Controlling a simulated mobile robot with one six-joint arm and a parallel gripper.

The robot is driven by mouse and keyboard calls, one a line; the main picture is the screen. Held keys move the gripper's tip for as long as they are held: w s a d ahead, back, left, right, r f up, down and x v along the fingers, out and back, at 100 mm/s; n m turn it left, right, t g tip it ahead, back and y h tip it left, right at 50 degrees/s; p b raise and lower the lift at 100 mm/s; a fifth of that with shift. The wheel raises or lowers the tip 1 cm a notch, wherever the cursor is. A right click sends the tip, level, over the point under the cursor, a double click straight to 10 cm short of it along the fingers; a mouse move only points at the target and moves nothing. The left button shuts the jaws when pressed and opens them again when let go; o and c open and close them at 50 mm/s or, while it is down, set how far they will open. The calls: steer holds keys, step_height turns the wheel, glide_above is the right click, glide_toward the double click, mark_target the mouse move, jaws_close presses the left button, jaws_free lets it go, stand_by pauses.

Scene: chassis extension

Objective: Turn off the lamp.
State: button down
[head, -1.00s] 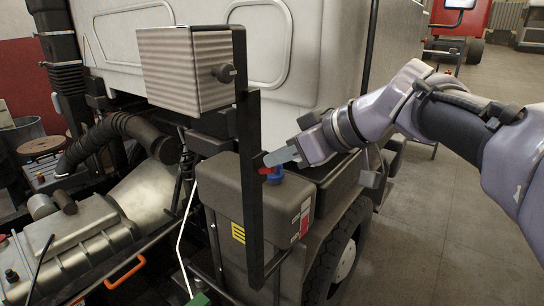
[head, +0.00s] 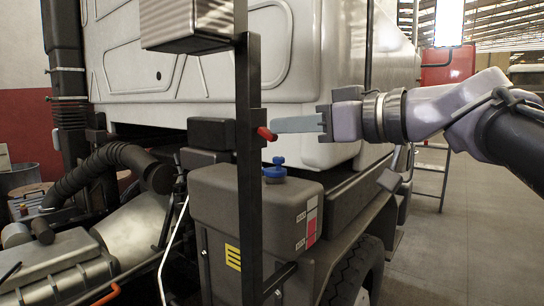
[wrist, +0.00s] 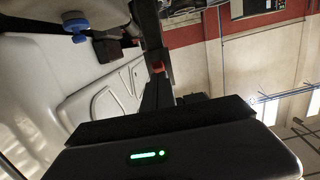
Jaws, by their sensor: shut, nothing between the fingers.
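A black upright post (head: 249,185) carries a ribbed metal box (head: 189,22), cut off by the top edge of the head view. The box may be the lamp; no glow shows on its visible part. A small red lever (head: 266,134) sticks out of the post below the box. A red piece (wrist: 157,66) on the post in the wrist view looks like the same lever. My gripper (head: 276,125) is shut and empty, its tips pointing left beside the lever. I cannot tell whether they touch.
A dark tank with a blue cap (head: 275,172) stands below my gripper, with a wheel beneath it. The pale truck cab (head: 290,60) is behind the post. A ribbed black hose (head: 120,158) and metal engine parts lie to the left.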

steer(key=shift+r, duration=0.6)
steer(key=v, duration=1.7)
steer(key=shift+d+f, duration=0.15)
steer(key=shift+f, duration=0.05)
steer(key=shift+s+f, duration=0.1)
